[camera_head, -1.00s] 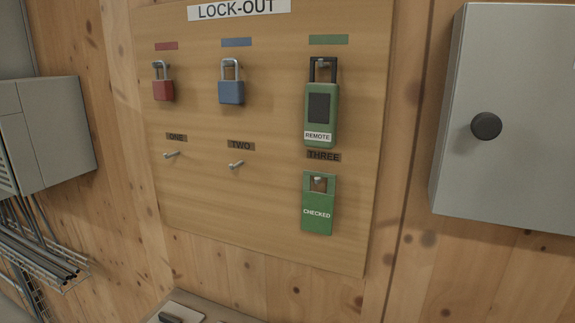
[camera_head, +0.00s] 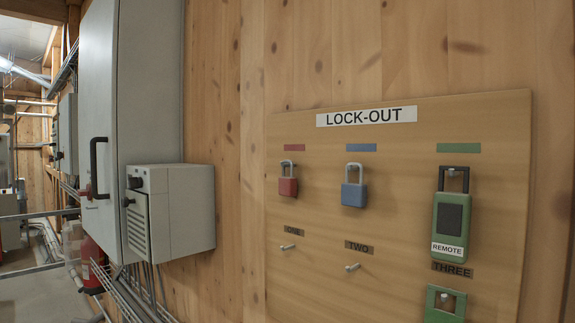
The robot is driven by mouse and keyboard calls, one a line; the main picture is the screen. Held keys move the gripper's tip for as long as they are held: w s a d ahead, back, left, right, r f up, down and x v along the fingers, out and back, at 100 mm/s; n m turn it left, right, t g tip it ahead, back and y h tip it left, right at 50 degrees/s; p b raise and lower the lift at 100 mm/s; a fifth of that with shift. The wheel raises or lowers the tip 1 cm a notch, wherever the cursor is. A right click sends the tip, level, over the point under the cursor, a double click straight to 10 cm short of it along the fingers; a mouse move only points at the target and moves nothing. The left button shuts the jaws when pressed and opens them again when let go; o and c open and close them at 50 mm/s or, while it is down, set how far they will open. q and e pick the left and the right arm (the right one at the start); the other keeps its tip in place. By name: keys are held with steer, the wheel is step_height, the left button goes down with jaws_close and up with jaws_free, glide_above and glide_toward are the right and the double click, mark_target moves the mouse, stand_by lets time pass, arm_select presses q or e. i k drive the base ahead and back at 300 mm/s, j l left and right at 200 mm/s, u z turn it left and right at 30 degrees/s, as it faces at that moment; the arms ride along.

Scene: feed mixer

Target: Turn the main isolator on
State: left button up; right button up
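No part in view is labelled as the main isolator, so I cannot tell which one it is. A tall grey cabinet (camera_head: 150,90) on the left has a black handle (camera_head: 97,165) on its door, with a small red part beside the handle's lower end. A smaller grey box (camera_head: 185,212) stands out in front of it, with dark knobs (camera_head: 131,190) on its left face and a vented panel below. Neither of my grippers shows in the head view.
The wooden lock-out board (camera_head: 320,240) hangs at right. It bears a red padlock (camera_head: 288,187), a blue padlock (camera_head: 353,195), a green remote (camera_head: 451,220) and a partly cut-off green tag (camera_head: 440,305). A red extinguisher (camera_head: 91,262) and an aisle lie at far left.

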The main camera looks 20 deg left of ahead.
mark_target(81, 193)
steer(key=u, duration=1.85)
steer(key=i+j, duration=0.2)
steer(key=j+z, duration=0.05)
steer(key=j, duration=0.05)
